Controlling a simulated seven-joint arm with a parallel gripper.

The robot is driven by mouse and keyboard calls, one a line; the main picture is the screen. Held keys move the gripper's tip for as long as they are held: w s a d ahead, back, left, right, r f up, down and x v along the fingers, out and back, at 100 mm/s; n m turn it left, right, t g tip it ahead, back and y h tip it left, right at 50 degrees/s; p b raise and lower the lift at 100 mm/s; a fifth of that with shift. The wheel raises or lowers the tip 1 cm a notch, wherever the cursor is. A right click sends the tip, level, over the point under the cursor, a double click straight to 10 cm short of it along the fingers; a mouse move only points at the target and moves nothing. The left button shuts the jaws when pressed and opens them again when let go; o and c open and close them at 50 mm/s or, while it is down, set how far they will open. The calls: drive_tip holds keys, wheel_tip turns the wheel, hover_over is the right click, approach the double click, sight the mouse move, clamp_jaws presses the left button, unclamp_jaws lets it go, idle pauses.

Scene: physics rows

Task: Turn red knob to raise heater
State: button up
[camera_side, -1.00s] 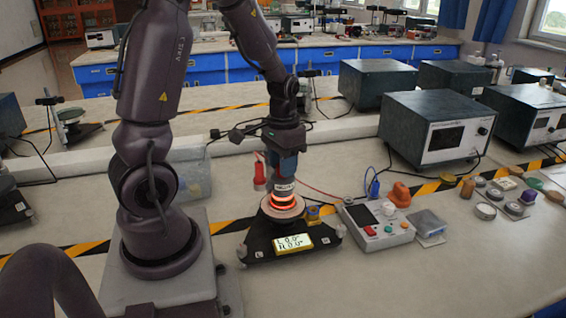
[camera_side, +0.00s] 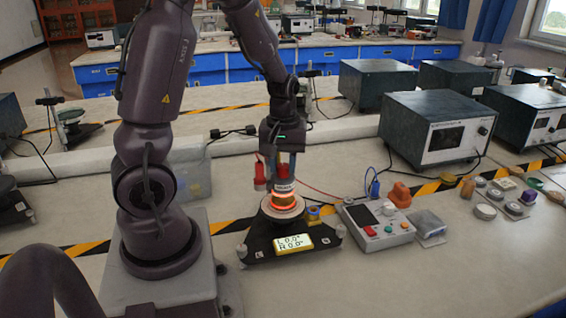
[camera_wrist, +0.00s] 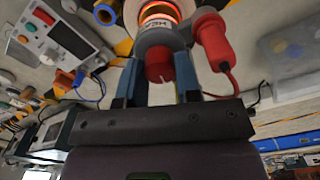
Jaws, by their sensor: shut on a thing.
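The heater (camera_side: 284,199) is a small cylinder with a glowing orange ring on a black three-cornered stand (camera_side: 258,246); its glowing end also shows at the top of the wrist view (camera_wrist: 158,14). The red knob (camera_wrist: 159,69) sits at the heater's labelled end, with a white mark on it. My gripper (camera_side: 283,180) points down over the heater. In the wrist view its two blue-grey fingers (camera_wrist: 160,78) stand on either side of the knob and are shut on it. The knob is mostly hidden by the fingers in the side view.
A red plug (camera_side: 260,174) with a red lead sticks out close beside my fingers. The lit display (camera_side: 293,243) is on the stand's front. A control box (camera_side: 376,224) stands to the right, with an orange item (camera_side: 399,195) behind it.

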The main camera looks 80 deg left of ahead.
sight(283, 165)
drive_tip(key=shift+w+r+n, duration=0.1)
drive_tip(key=shift+n, duration=0.7)
drive_tip(key=o, duration=0.9)
wheel_tip(283, 165, up, 13)
drive_tip(key=shift+f, duration=0.1)
